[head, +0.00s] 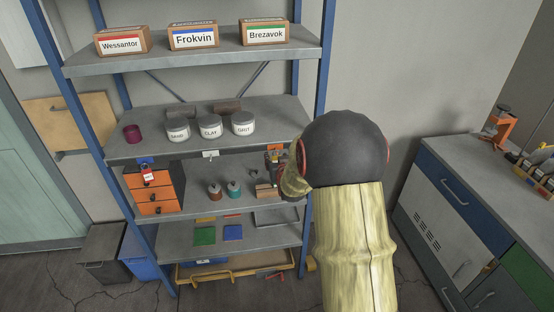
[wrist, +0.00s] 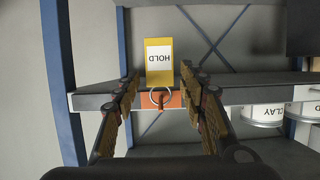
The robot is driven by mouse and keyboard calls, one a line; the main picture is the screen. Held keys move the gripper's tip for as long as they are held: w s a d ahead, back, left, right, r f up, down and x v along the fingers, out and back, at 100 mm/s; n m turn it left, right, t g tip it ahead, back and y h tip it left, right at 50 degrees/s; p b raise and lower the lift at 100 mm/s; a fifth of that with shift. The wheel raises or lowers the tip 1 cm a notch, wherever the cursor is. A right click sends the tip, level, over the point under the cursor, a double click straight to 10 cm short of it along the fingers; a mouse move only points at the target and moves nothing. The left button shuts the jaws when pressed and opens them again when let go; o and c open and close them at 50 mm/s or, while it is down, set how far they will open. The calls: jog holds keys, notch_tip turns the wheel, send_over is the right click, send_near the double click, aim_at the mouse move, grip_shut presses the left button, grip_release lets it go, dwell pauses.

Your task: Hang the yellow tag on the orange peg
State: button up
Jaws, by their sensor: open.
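The yellow tag (wrist: 159,52) has a white label reading HOLD and a metal ring (wrist: 160,97). The wrist view is upside down, so the tag hangs below its ring. The ring appears to be around the orange peg (wrist: 163,104) on the shelf edge. My gripper (wrist: 158,76) is open, with one finger on each side of the ring and tag and gaps between. In the head view my gripper (head: 277,165) is at the shelf edge just below the orange peg plate (head: 275,147); the tag is not clear there.
A white peg plate (head: 210,153) and a blue one (head: 145,160) with a red tag (head: 148,175) are along the same shelf edge. Jars (head: 210,128) stand on that shelf. Bottles (head: 234,189) and an orange drawer unit (head: 155,189) stand on the shelf below.

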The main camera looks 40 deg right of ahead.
jog(key=shift+o, duration=0.3)
jog(key=shift+s, duration=0.1)
jog(key=v, duration=1.1)
jog(key=shift+s+a+r, duration=0.15)
jog(key=shift+s+a, duration=0.1)
